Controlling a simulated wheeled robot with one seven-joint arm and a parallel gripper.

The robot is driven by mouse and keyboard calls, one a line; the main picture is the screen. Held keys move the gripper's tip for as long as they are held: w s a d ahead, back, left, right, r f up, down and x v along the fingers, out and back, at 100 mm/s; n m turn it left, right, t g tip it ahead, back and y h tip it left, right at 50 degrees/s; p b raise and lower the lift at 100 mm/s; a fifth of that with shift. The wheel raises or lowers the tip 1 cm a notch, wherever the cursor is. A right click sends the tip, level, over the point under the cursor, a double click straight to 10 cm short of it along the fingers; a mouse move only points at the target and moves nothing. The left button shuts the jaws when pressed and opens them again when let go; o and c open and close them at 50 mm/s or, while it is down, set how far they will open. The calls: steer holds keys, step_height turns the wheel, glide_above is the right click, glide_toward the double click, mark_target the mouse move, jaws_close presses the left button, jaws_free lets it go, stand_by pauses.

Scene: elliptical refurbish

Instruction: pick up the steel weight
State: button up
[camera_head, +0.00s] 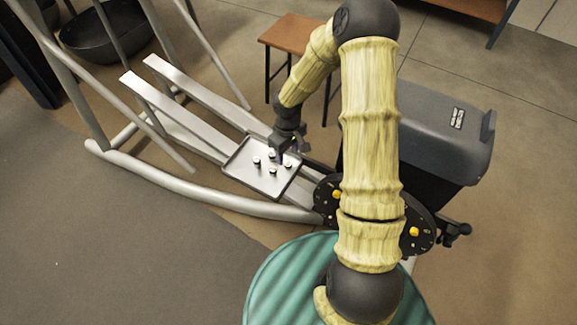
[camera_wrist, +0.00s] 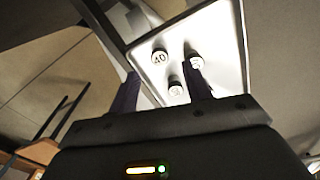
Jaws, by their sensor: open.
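Several small pale cylindrical weights (camera_head: 256,160) stand on a shallow metal tray (camera_head: 243,171); I cannot tell which one is the steel weight. In the wrist view three weights show on the bright tray (camera_wrist: 226,45): one marked 40 (camera_wrist: 159,57), one at the right (camera_wrist: 196,63) partly behind a finger, and one lower (camera_wrist: 176,91) between the fingers. My gripper (camera_head: 281,157) is over the right part of the tray, pointing down. Its two dark fingers (camera_wrist: 162,75) are apart, with nothing visibly held. Whether a fingertip touches a weight is unclear.
The tray rests on the pale rails of an elliptical machine (camera_head: 180,133). A dark grey housing (camera_head: 425,125) stands right of my arm. A small brown-topped table (camera_head: 298,35) is behind. A black bowl-like container (camera_head: 105,35) is at the upper left. Open floor lies at the lower left.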

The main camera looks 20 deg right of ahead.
mark_target(288, 164)
step_height(288, 164, down, 5)
steer(key=shift+s+f+b, duration=0.15)
steer(key=shift+b, duration=1.05)
steer(key=shift+d, duration=0.1)
steer(key=shift+c, duration=0.4)
jaws_close()
